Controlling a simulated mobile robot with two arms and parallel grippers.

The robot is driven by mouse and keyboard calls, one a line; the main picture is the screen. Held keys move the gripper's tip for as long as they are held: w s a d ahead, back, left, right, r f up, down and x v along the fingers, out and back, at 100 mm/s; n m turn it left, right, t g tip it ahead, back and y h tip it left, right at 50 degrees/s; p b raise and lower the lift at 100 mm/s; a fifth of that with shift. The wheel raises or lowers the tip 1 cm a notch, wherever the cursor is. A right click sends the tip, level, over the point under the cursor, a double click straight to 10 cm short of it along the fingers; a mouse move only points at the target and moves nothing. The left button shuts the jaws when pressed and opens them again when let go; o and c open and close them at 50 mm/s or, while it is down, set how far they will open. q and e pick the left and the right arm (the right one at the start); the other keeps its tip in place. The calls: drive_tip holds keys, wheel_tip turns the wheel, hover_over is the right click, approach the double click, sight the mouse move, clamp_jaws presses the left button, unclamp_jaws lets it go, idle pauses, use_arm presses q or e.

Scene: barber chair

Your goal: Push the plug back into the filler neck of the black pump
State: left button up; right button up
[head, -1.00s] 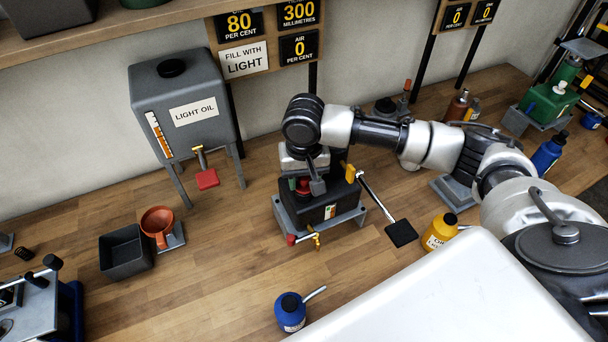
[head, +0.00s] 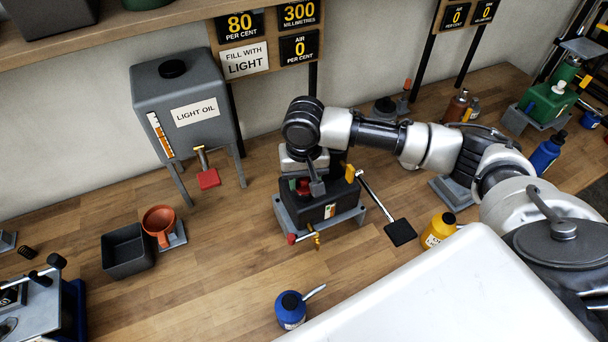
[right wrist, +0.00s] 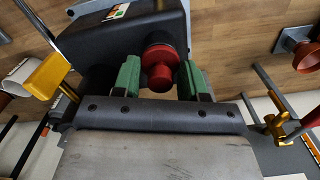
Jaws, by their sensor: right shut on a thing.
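The black pump (head: 335,208) stands on a grey stand on the wooden bench, with a long black-ended lever at its right. My right gripper (head: 303,185) reaches down over the pump's top left part. The plug is at the pump's top, over the filler neck, which is mostly hidden; I cannot tell how deep the plug sits. The red plug shows only partly in the head view (head: 303,184). My left gripper is out of view.
A grey light-oil tank (head: 184,105) stands behind at the left. An orange cup (head: 159,220) and a dark open tray (head: 127,252) are left of the pump. A blue oil can (head: 291,310) is in front, a yellow bottle (head: 438,231) at the right. Bench between is clear.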

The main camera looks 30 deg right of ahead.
drive_tip(key=shift+p, duration=0.7)
idle(0.7)
drive_tip(key=o, duration=1.5)
drive_tip(key=shift+c, duration=0.2)
drive_tip(key=shift+r, duration=3.45)
drive_tip(key=shift+c, duration=0.2)
clamp_jaws()
